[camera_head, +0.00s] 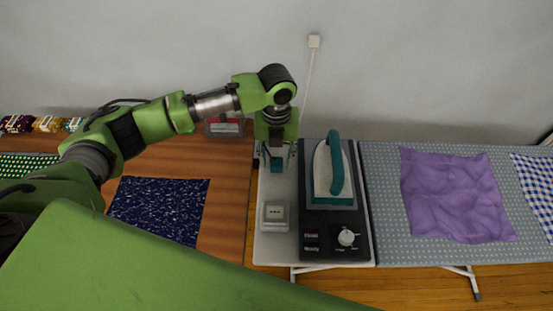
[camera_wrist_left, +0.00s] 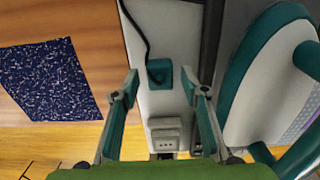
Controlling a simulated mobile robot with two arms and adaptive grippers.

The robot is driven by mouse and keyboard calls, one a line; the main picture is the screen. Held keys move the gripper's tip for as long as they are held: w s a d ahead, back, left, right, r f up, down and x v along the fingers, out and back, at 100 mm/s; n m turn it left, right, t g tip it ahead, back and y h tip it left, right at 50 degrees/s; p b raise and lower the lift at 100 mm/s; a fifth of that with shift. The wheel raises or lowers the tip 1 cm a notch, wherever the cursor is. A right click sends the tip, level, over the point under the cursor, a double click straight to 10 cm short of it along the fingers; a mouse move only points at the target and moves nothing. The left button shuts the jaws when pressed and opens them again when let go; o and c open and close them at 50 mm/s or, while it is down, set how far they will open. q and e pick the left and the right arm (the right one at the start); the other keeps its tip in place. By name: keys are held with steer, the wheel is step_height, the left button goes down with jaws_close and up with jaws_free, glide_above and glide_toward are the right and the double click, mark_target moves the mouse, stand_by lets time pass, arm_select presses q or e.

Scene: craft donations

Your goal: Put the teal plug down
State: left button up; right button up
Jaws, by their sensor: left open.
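The teal plug (camera_head: 277,167) is on the pale strip of the ironing station, left of the iron. In the left wrist view the teal plug (camera_wrist_left: 159,73) has a black cord running up from it. My left gripper (camera_head: 276,157) is above the plug, pointing down. In the left wrist view the left gripper (camera_wrist_left: 165,88) has its fingers spread, with the plug between and slightly beyond the tips; gaps show on both sides. The plug looks to rest on the pale surface. My right gripper is not in view.
A white socket box (camera_head: 275,214) is in front of the plug. A teal and white iron (camera_head: 330,175) stands on a dark base (camera_head: 318,245) close to the right. Purple cloth (camera_head: 455,195) lies on the ironing board. Navy speckled cloth (camera_head: 160,208) is on the wooden table.

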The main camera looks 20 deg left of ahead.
mark_target(277, 162)
arm_select(q)
step_height(277, 162, up, 12)
steer(key=b, duration=0.2)
steer(key=shift+b, duration=0.4)
